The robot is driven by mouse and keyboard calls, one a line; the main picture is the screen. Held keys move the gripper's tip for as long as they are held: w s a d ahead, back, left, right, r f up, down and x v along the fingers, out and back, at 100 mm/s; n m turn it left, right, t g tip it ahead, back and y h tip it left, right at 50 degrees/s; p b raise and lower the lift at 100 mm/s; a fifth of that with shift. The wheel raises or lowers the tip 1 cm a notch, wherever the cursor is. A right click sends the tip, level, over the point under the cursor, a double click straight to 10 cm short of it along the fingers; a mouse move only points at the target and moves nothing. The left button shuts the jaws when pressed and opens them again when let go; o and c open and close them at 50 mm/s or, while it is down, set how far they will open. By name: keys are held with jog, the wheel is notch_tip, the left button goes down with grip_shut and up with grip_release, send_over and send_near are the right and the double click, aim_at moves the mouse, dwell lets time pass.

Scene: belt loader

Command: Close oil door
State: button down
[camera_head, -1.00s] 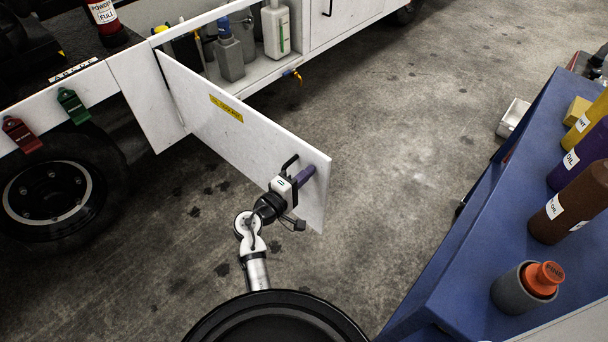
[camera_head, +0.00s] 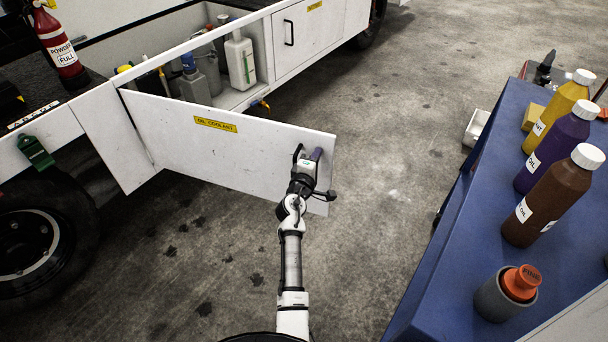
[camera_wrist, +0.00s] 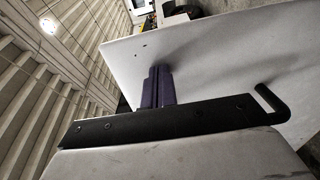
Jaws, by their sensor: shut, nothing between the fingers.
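The oil door (camera_head: 225,150) is a white panel with a yellow "OIL COOLANT" label. It stands open, swung out from the loader's side, hinged at its left edge. My gripper (camera_head: 315,157) is at the door's outer face near its free right end, beside the black handle. In the wrist view, the purple fingers of my gripper (camera_wrist: 157,85) are together and reach the white door panel (camera_wrist: 215,55); whether the tips touch it I cannot tell. The black door handle (camera_wrist: 274,101) shows to the right of the fingers, apart from them.
Behind the door, the open compartment (camera_head: 262,92) holds several bottles and cans. A blue table (camera_head: 455,270) with several bottles stands at the right. A fire extinguisher (camera_head: 62,45) is at the upper left. Concrete floor between door and table is clear.

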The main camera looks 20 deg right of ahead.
jog(key=w+d+y+b, duration=0.1)
jog(key=w+d+b, duration=0.5)
jog(key=w, duration=0.2)
jog(key=w+d+n+t+y+b, duration=0.1)
jog(key=w+d+b, duration=0.5)
jog(key=w, duration=0.3)
jog(key=shift+w+d+n, duration=0.15)
jog(key=shift+w+n, duration=0.1)
jog(key=shift+n, duration=0.05)
